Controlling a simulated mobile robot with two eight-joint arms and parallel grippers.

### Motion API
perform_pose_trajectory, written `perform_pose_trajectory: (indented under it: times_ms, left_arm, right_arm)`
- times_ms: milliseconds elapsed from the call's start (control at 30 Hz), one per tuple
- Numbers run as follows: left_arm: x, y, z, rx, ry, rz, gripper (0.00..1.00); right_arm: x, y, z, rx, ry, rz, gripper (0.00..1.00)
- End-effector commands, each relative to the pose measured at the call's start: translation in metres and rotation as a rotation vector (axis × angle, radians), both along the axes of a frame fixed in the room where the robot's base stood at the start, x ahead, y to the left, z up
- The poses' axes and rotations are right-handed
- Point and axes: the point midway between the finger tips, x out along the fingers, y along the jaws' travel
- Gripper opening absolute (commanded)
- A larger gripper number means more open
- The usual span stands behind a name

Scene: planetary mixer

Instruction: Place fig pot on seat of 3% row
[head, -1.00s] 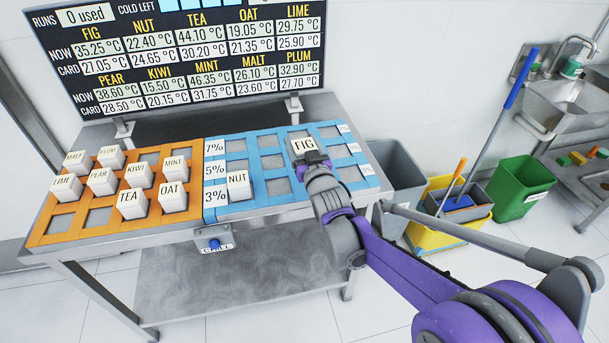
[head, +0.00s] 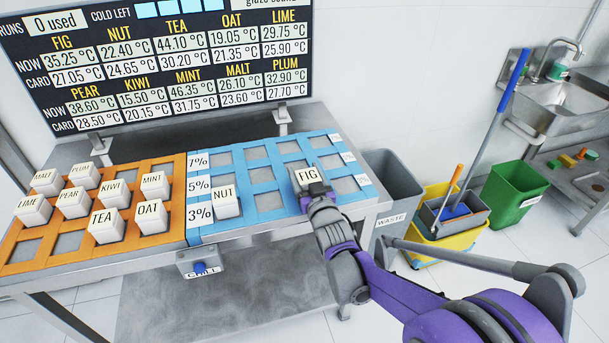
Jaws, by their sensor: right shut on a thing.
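The white fig pot (head: 307,177), labelled FIG, is in my right gripper (head: 317,191), which is shut on it. It is at the blue rack (head: 241,229), over the third column from the left, near the 5% and 3% rows. I cannot tell whether its base touches the rack; the gripper hides the seat below. The 3% row is the front row, marked by a 3% label (head: 200,213). The nut pot (head: 226,202) stands in its leftmost seat. An empty 3% seat (head: 268,201) shows between the nut pot and my gripper. My left gripper is not in view.
An orange rack (head: 150,234) on the left holds several white pots, including tea (head: 106,226) and oat (head: 151,217). A display board (head: 160,70) stands behind. A call button (head: 200,267) is on the table front. A grey waste bin (head: 395,180) stands to the right.

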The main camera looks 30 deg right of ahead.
Motion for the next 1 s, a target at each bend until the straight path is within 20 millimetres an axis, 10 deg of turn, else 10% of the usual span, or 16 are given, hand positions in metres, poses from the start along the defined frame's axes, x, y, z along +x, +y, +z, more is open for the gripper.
perform_pose_trajectory:
  times_ms: [333,367,500,1000]
  left_arm:
    - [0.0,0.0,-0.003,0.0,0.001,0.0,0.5]
    - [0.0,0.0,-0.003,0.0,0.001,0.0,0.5]
    - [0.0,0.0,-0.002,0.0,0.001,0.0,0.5]
    - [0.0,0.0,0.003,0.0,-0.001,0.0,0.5]
  right_arm:
    - [0.0,0.0,-0.004,0.001,-0.001,0.0,0.0]
    - [0.0,0.0,-0.004,0.001,0.0,0.0,0.72]
    - [0.0,0.0,-0.003,0.001,0.0,0.0,0.97]
    - [-0.024,0.006,0.001,0.001,-0.001,0.0,1.0]
